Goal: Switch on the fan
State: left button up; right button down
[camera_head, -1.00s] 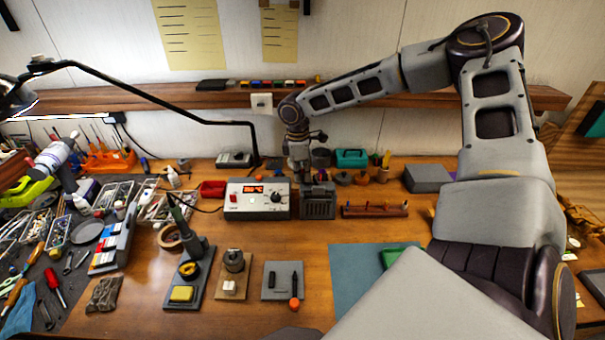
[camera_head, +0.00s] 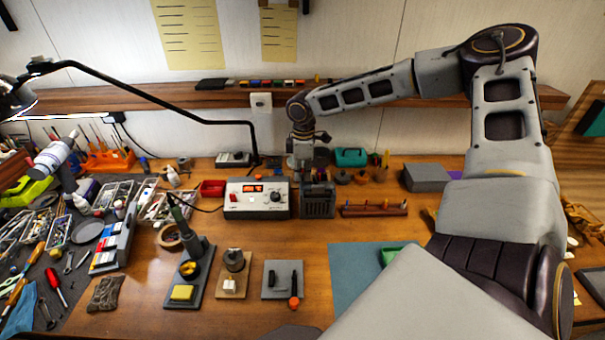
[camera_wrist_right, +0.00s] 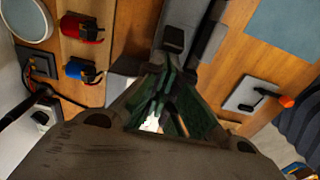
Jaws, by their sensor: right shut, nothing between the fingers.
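The fan appears to be the dark grey box with a slatted front (camera_head: 318,203) at the middle of the bench, right of the control unit. My right gripper (camera_head: 304,178) points down just above and behind the fan's left part. In the right wrist view, the gripper's fingers (camera_wrist_right: 172,45) are together and empty, beside a grey body (camera_wrist_right: 205,30) that looks like the fan's housing. Whether they touch it I cannot tell. I cannot make out the fan's switch or whether the fan is running. My left gripper is not in view.
A control unit with a lit red display (camera_head: 258,198) stands close left of the fan. A wooden rack (camera_head: 374,211) lies to its right. A black lamp arm (camera_head: 190,112) crosses behind. A soldering iron stand (camera_head: 188,285) is in front left. Bare wood lies in front of the fan.

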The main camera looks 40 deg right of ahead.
aim_at(313, 176)
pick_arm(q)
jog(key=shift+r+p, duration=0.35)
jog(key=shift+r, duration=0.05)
pick_arm(e)
jog(key=shift+s+d+r+t+y, duration=0.2)
jog(key=shift+t+y, duration=0.3)
jog(key=shift+y, duration=0.2)
dwell(0.6)
